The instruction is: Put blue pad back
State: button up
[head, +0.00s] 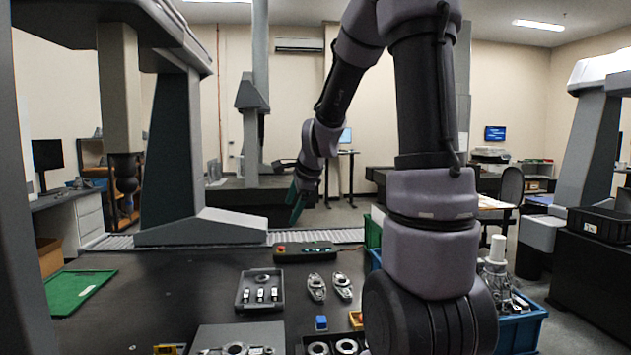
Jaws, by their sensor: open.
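A small blue block (321,322), which looks like the blue pad, sits on the dark table (165,290) near the front centre. My gripper (295,207) hangs from my arm, well above and beyond the block, over the far side of the table. Its fingers are teal and open, and no object shows between them. They are small and seen from the side.
A grey tray with metal parts (260,291) and two metal castings (317,287) lie behind the block. A green mat (78,291) is at left. A control box (304,252) lies at the back. A blue crate (525,330) stands at right. The table's left middle is clear.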

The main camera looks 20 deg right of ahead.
jog(key=s+a+r+n, duration=0.1)
jog(key=s+r+n, duration=0.2)
jog(key=s+n, duration=0.2)
jog(key=s+a+r+n, duration=0.1)
jog(key=s+r+n, duration=0.3)
jog(key=s, duration=0.7)
jog(key=s+a+r+n, duration=0.1)
jog(key=s+r+n, duration=0.3)
jog(key=s+n, duration=0.2)
jog(key=shift+s+a+y, duration=0.3)
jog(key=shift+s+a, duration=0.1)
jog(key=shift+s, duration=0.85)
